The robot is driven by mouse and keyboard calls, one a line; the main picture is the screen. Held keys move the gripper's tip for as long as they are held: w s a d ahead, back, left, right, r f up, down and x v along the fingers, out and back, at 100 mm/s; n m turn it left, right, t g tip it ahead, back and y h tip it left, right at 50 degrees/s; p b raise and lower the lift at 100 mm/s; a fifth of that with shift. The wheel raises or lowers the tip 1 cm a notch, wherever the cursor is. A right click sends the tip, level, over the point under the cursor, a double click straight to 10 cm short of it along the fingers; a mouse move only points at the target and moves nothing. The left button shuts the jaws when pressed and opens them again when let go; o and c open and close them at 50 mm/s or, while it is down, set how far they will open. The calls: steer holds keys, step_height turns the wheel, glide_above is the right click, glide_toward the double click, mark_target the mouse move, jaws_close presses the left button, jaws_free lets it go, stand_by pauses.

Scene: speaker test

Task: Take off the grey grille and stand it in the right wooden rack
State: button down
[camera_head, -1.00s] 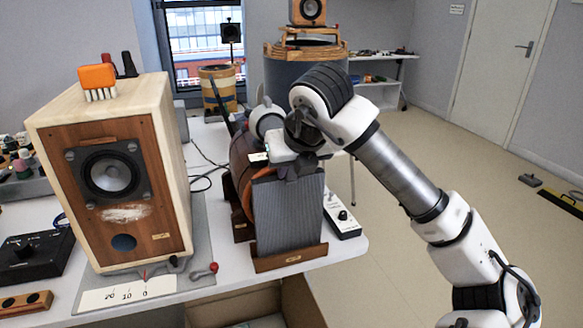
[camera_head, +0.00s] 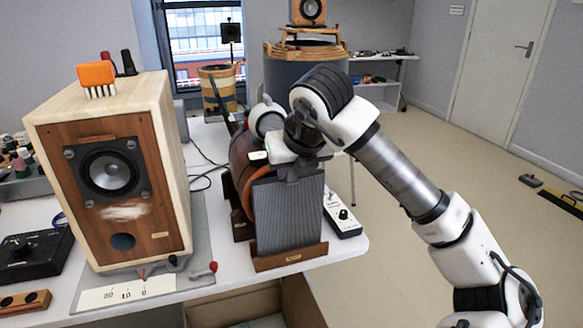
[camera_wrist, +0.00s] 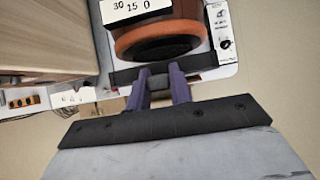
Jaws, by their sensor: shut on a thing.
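The grey ribbed grille (camera_head: 288,215) stands upright at the front right of the table. Its lower edge is at a wooden rack (camera_head: 290,260); whether it rests fully in the slot I cannot tell. My gripper (camera_head: 297,174) is shut on the grille's top edge from above. In the wrist view, my gripper's purple fingers (camera_wrist: 160,82) meet a dark strip (camera_wrist: 128,76), which looks like the grille's top edge. The wooden speaker (camera_head: 123,180) stands to the left with its front bare, showing a round driver and a pale smear.
A brown drum with an orange ring (camera_head: 244,165) stands close behind the grille. A white control box (camera_head: 342,215) lies to its right. An orange brush (camera_head: 97,76) sits on the speaker. A cardboard box (camera_head: 262,303) is below the table edge. Open floor lies right.

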steer(key=shift+f+b, duration=0.45)
steer(key=shift+f, duration=0.05)
steer(key=c, duration=1.2)
jaws_free()
steer(key=shift+o, duration=0.2)
